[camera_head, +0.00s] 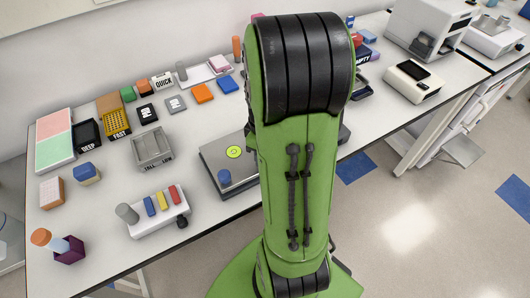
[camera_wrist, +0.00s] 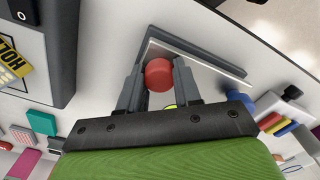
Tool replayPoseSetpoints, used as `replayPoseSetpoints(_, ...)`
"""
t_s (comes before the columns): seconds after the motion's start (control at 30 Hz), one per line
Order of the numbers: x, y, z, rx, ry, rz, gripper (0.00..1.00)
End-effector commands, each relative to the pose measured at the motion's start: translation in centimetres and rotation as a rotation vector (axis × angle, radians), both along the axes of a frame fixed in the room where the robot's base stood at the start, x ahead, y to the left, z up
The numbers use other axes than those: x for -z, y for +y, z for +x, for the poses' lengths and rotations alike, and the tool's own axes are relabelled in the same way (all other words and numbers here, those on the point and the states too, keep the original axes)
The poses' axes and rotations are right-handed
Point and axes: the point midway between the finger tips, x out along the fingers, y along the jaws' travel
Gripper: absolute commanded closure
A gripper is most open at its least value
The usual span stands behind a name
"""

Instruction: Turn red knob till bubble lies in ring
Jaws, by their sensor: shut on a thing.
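The red knob (camera_wrist: 158,74) sits between the two fingers of my gripper (camera_wrist: 161,76) in the wrist view, and the fingers are shut on it. In the head view my arm hides the knob and the gripper. The levelling plate (camera_head: 212,154) is a flat grey plate on the bench, partly behind my arm. Its round yellow-green bubble level (camera_head: 233,152) shows beside my arm. The ring and bubble are too small to tell apart. A sliver of the level (camera_wrist: 170,106) shows in the wrist view, mostly covered by the gripper. A blue knob (camera_head: 224,177) stands at the plate's near left corner.
A white rack (camera_head: 160,220) with coloured blocks stands left of the plate, near the bench's front edge. A grey tray (camera_head: 153,147) lies behind the rack. Small coloured boxes line the back. White machines (camera_head: 413,81) stand at the right.

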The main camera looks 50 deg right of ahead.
Motion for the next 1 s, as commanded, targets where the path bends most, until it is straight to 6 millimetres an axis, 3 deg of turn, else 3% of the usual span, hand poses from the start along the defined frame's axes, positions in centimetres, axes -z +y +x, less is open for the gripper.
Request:
replayPoseSetpoints(0.3,-0.18,-0.02,0.26,-0.109,-0.01,-0.004,0.97)
replayPoseSetpoints(0.8,-0.2,0.0,0.28,-0.128,-0.01,-0.004,0.97)
replayPoseSetpoints(0.83,-0.2,0.0,0.28,-0.128,-0.01,-0.004,0.66)
replayPoseSetpoints(1.0,-0.14,0.01,0.21,-0.127,-0.007,-0.003,0.42)
